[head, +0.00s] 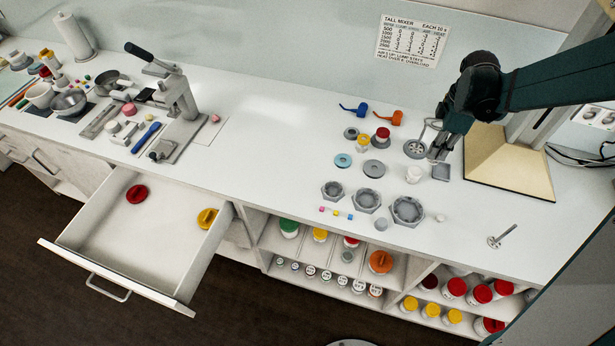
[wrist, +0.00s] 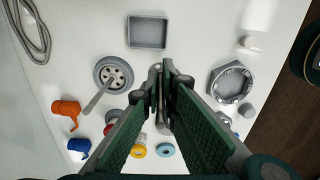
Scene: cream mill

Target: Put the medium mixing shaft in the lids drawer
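Two mixing shafts show in the head view. One has a broad grey disc with holes (head: 416,149) and stands left of my gripper. The other is slimmer, with a small disc foot and a thin stem (head: 502,237), alone near the right front of the counter. I cannot tell which is the medium one. The holed disc and its stem also show left of my fingers in the wrist view (wrist: 113,75). My gripper (head: 437,157) is above the counter, fingertips close together (wrist: 164,68). A grey rod-like shape shows between the fingers; whether it is gripped is unclear. An open drawer (head: 110,262) is at left.
The drawer holds a red lid (head: 137,194) and a yellow lid (head: 207,218). Grey hexagonal parts (head: 408,211), a square tray (head: 441,173) and small discs crowd the counter near my gripper. A lever press (head: 180,110) stands behind the drawer. The counter's middle is clear.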

